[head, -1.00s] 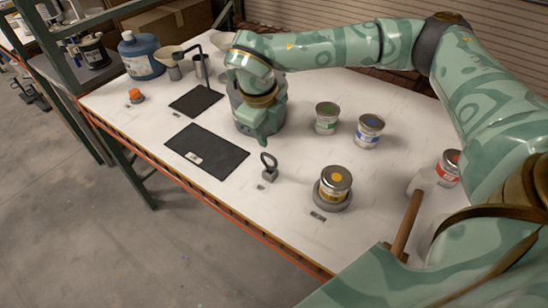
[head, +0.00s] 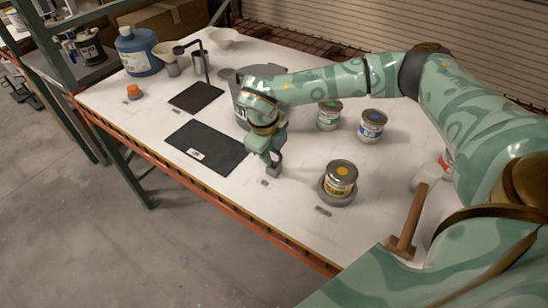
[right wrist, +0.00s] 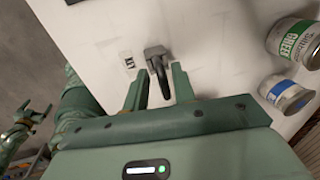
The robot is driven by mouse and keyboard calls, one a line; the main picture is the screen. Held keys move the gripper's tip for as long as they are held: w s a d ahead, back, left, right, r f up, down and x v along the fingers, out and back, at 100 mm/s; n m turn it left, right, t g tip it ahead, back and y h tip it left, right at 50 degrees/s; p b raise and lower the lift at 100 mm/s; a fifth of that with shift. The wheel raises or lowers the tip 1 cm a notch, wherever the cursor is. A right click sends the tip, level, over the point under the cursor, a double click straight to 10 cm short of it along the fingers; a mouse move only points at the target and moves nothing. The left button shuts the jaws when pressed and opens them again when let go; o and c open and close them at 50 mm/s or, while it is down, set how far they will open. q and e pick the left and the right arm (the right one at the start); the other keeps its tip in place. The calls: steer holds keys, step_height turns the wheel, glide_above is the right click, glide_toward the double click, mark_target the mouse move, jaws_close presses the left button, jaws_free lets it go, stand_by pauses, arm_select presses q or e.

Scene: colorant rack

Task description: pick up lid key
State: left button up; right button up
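In the right wrist view, my right gripper (right wrist: 160,88) is open, with one finger on each side of the key's ring. There is a gap between the ring and the fingers, and the gripper is not closed on it. My left gripper (right wrist: 32,118) shows small at the left of the right wrist view, away from the table, with its fingers apart.
A yellow-marked can (head: 341,178) stands on a round base right of the key. Green-marked (head: 329,116) and blue-marked (head: 372,126) cans stand behind. A black mat (head: 207,148) lies to the left. A mallet (head: 408,225) lies at the right. The table's front edge is near.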

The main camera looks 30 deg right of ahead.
steer(key=shift+a, duration=0.1)
jaws_close()
steer(key=shift+w+r, duration=0.1)
steer(key=shift+r, duration=0.5)
steer(key=s+a+r+p, duration=0.1)
steer(key=s+a+r, duration=0.6)
steer(key=s+r, duration=0.5)
steer(key=shift+a+f, duration=0.1)
